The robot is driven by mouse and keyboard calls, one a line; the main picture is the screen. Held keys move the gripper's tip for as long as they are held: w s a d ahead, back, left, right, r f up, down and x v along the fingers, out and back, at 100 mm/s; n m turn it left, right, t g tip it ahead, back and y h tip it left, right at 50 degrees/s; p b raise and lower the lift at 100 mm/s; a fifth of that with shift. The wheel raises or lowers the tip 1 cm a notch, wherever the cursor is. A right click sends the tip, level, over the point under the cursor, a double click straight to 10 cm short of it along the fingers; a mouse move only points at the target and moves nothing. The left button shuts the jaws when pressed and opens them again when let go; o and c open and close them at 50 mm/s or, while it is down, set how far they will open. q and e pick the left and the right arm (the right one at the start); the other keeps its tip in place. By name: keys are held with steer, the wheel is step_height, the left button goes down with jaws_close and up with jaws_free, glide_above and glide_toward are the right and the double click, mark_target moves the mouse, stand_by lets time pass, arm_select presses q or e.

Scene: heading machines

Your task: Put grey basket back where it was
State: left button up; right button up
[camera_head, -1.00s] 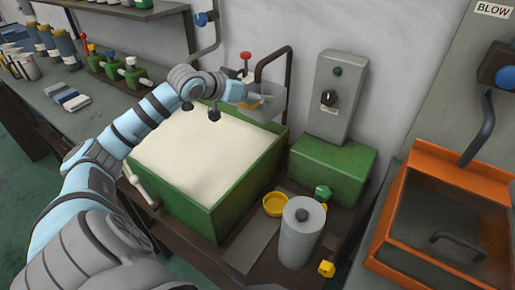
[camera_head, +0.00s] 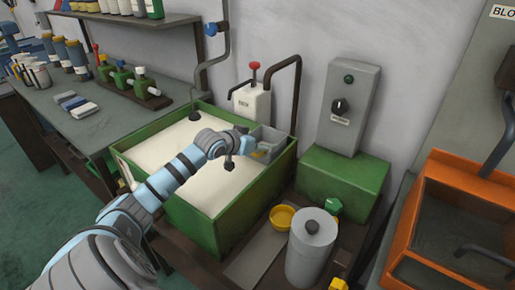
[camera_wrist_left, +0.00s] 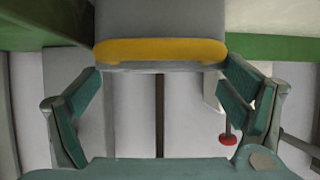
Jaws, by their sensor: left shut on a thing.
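The grey basket (camera_head: 266,138) is at the back right corner of the green tank (camera_head: 192,224), low against its rim. I cannot tell whether it touches the tank or the pale surface inside. My left gripper (camera_head: 226,146) reaches over the tank from the left and is shut on the basket's near side. In the left wrist view, the gripper (camera_wrist_left: 160,72) has its fingers on either side of a grey edge, with a yellow band and the grey basket wall (camera_wrist_left: 160,18) beyond. My right gripper is not in view.
A white canister with a red knob (camera_head: 252,101) and a dark bent pipe (camera_head: 296,90) stand behind the tank. A grey control box (camera_head: 347,98) on a green block is to the right. A grey cylinder (camera_head: 308,255) and yellow dish (camera_head: 281,217) sit in front.

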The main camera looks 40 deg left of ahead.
arm_select(q)
steer(key=shift+f, duration=0.85)
steer(key=o, duration=1.6)
steer(key=shift+o, duration=0.2)
